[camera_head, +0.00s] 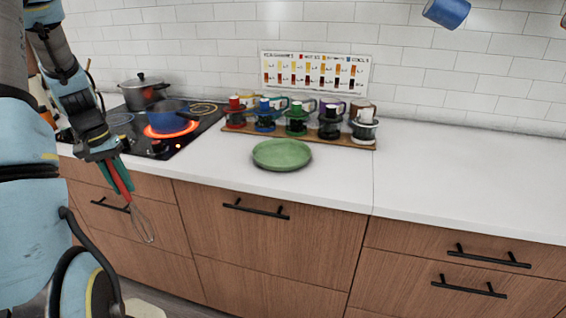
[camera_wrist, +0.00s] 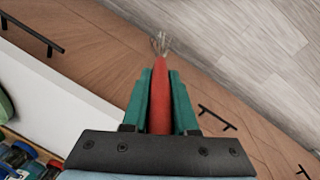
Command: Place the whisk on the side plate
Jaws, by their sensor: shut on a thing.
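The whisk (camera_head: 141,222) has a red handle and a wire head. My gripper (camera_head: 121,177) is shut on its red handle, and the whisk hangs tilted with its wires down, in front of the wooden drawer fronts. In the wrist view the whisk's red handle (camera_wrist: 160,95) lies between the two green fingers of my gripper (camera_wrist: 160,90), with the wires pointing away. The side plate (camera_head: 282,153) is green, round and empty. It lies on the white counter, to the right of my gripper and higher than it. A green edge (camera_wrist: 4,105) shows at the left of the wrist view.
A blue pan (camera_head: 172,117) stands on a glowing burner of the cooktop (camera_head: 195,132), with a grey lidded pot (camera_head: 144,92) behind it. Several coloured mugs (camera_head: 296,117) stand on a wooden board behind the plate. The white counter (camera_head: 455,170) to the right is clear.

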